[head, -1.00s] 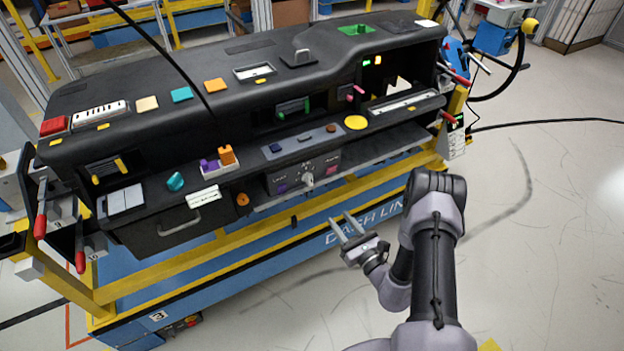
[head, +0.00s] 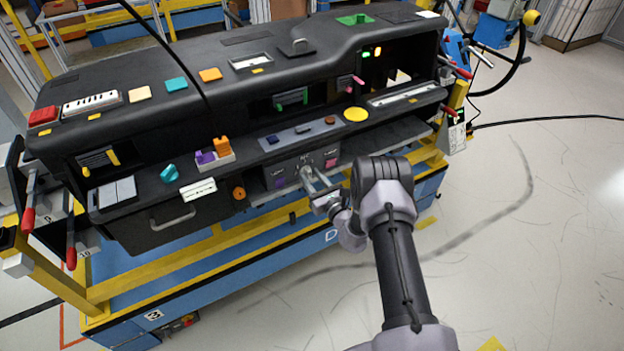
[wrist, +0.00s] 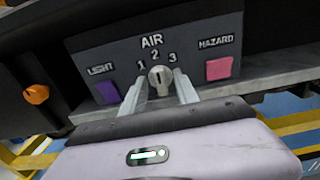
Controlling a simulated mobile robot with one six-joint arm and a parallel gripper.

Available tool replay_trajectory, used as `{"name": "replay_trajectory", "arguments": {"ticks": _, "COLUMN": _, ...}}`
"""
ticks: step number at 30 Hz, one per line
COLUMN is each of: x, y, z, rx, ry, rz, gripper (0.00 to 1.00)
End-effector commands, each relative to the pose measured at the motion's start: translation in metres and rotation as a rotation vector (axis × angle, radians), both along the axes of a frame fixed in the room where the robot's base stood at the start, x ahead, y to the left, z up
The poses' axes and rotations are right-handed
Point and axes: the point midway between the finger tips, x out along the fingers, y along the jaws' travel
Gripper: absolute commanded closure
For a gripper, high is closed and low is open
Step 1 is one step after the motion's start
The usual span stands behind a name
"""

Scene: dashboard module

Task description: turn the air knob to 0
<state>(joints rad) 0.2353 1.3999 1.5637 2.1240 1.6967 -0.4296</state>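The grey air knob (wrist: 161,79) sits on the dark control panel (wrist: 105,62) under the word AIR, with 1, 2 and 3 around its top. Its dark mark looks near upright, roughly toward 2. No 0 label shows; the left finger covers part of the panel there. My gripper (wrist: 160,88) is open, with one finger on each side of the knob. Small gaps seem to show, and I cannot tell whether either finger touches it.
A purple LIGHT button (wrist: 107,91) lies left of the knob and a pink HAZARD button (wrist: 219,69) right. An orange knob (wrist: 36,94) is farther left. A grey ledge (wrist: 240,88) runs below the panel. The dashboard shelf (head: 385,140) overhangs above.

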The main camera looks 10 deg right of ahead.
Motion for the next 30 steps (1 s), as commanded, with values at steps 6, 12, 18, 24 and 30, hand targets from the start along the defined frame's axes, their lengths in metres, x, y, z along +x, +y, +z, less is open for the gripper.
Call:
{"name": "replay_trajectory", "arguments": {"ticks": 6, "x": -0.0004, "y": -0.0002, "z": 0.0001, "rx": 0.0, "ry": 0.0, "rz": 0.0, "gripper": 0.91}}
{"name": "replay_trajectory", "arguments": {"ticks": 12, "x": -0.0005, "y": -0.0001, "z": -0.0001, "rx": 0.0, "ry": 0.0, "rz": 0.0, "gripper": 1.0}}
{"name": "replay_trajectory", "arguments": {"ticks": 18, "x": -0.0005, "y": 0.0, "z": -0.0006, "rx": -0.02, "ry": -0.005, "rz": 0.001, "gripper": 1.0}}
{"name": "replay_trajectory", "arguments": {"ticks": 24, "x": -0.0006, "y": 0.0004, "z": -0.002, "rx": -0.107, "ry": -0.028, "rz": 0.001, "gripper": 1.0}}
{"name": "replay_trajectory", "arguments": {"ticks": 30, "x": -0.0007, "y": 0.001, "z": -0.0029, "rx": -0.267, "ry": -0.071, "rz": 0.001, "gripper": 1.0}}
